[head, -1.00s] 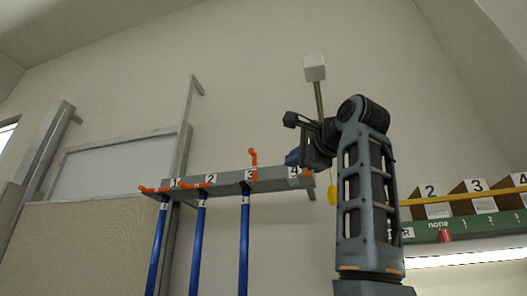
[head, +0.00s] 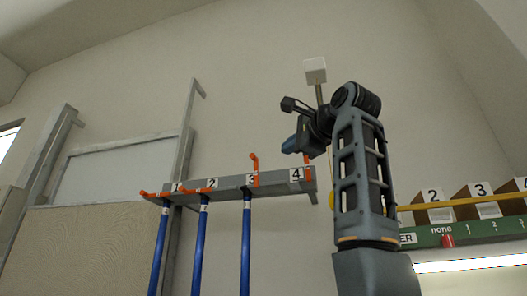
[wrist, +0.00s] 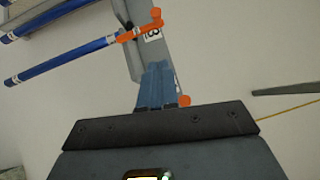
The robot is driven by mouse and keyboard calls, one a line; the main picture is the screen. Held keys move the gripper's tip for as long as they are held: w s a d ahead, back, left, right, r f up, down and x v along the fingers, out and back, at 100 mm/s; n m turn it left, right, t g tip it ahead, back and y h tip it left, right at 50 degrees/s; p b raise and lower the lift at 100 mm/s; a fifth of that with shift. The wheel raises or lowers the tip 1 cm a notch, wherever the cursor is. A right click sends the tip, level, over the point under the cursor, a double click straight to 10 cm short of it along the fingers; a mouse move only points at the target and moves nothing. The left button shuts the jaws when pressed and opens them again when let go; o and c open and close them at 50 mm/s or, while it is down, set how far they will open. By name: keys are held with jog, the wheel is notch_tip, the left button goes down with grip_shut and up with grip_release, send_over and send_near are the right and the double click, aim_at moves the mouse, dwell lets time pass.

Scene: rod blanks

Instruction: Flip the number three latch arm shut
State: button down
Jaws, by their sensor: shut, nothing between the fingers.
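The number three latch arm (head: 254,163) is orange and stands up from the grey rail (head: 226,186), above the label 3. In the wrist view the latch arm (wrist: 155,18) shows near the top, beside its label. My gripper (head: 287,149) is shut and empty, up and to the right of latch three and above the label 4. In the wrist view its blue fingertips (wrist: 158,66) are together, apart from the latch and below it in the picture. A blue rod (head: 245,240) hangs under position three.
Orange latch arms one (head: 148,194) and two (head: 208,186) lie roughly along the rail. Latch four (head: 308,160) stands up close to my gripper. Blue rods hang under one (head: 160,245) and two (head: 200,245). Numbered bins (head: 480,192) stand at the right.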

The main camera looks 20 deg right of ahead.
jog(key=p, duration=0.3)
send_near(256, 160)
jog(key=w+d, duration=0.2)
jog(key=w, duration=0.2)
jog(key=a, duration=0.1)
jog(key=w+a+r, duration=0.1)
jog(key=shift+w+a+p, duration=0.2)
jog(key=shift+a+p, duration=0.1)
jog(key=shift+a+f, duration=0.1)
